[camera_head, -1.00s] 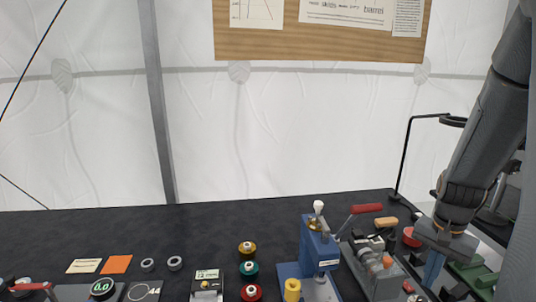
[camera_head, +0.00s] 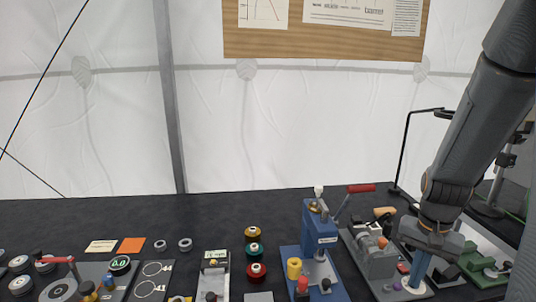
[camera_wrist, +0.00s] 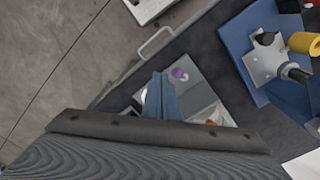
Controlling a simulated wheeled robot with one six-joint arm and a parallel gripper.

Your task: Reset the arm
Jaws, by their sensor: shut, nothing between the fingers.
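My arm comes down at the right of the head view. My gripper (camera_head: 420,268) points down at the right part of the table, above or beside a grey device (camera_head: 374,262); the gap to it is hard to judge. In the wrist view my gripper's blue fingers (camera_wrist: 161,92) lie close together with nothing between them. Below them lies a grey plate with a purple knob (camera_wrist: 179,74).
A blue press (camera_head: 318,235) with a red handle stands left of my arm. A green device (camera_head: 482,262) is to its right, and a black stand (camera_head: 404,155) rises behind. Spools (camera_head: 254,250) and several small parts lie further left on the dark table (camera_head: 190,215).

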